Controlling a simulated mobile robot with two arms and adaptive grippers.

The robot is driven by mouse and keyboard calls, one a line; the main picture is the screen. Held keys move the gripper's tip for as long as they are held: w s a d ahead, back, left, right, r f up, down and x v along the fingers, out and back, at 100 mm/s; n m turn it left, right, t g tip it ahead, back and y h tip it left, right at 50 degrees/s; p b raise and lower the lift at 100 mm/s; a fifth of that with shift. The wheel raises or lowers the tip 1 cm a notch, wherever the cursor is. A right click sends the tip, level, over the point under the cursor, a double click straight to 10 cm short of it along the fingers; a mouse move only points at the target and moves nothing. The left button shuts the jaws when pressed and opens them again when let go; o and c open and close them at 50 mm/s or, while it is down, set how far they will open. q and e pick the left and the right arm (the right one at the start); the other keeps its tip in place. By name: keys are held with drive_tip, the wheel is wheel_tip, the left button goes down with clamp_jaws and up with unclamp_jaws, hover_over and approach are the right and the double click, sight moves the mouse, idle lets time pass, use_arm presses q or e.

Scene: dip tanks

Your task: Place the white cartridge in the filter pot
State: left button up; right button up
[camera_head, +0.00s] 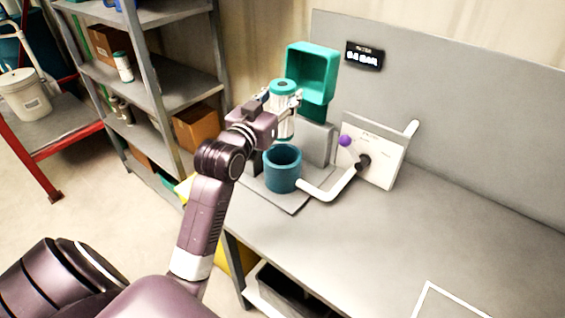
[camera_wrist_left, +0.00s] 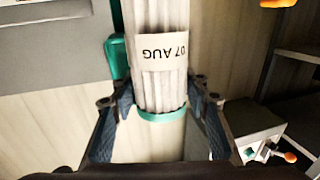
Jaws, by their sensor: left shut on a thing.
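The white cartridge (camera_head: 286,127) has a pleated white body and teal ends. In the left wrist view the cartridge (camera_wrist_left: 158,88) carries a label reading "07 AUG", upside down in the picture. My left gripper (camera_head: 282,108) is shut on the cartridge, with one finger on each side of it in the wrist view (camera_wrist_left: 160,98). It holds the cartridge roughly upright. The filter pot (camera_head: 282,176) is a blue-teal open cup on the bench; the cartridge appears just above and behind its rim in the head view. The pot's inside bottom is hidden. My right gripper is not in view.
A teal open lid or bin (camera_head: 328,74) stands behind the cartridge. Shelves (camera_head: 170,92) stand at left. The bench's right part (camera_head: 420,220) is mostly clear.

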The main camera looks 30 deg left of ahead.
sight(282, 136)
use_arm(q)
wheel_tip(282, 136, down, 12)
drive_tip(key=shift+f, duration=0.1)
drive_tip(key=shift+f+p, duration=0.3)
drive_tip(key=shift+f, duration=2.1)
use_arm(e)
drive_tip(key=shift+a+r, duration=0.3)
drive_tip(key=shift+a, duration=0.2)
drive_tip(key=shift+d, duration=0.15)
use_arm(q)
drive_tip(key=o, duration=1.3)
drive_tip(key=shift+f, duration=0.15)
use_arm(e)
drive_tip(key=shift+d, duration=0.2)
use_arm(q)
drive_tip(key=shift+s+d, duration=0.1)
drive_tip(key=s+d+b, duration=0.1)
drive_tip(key=s+b, duration=0.1)
drive_tip(key=s, duration=0.9)
drive_tip(key=shift+s+d, duration=0.35)
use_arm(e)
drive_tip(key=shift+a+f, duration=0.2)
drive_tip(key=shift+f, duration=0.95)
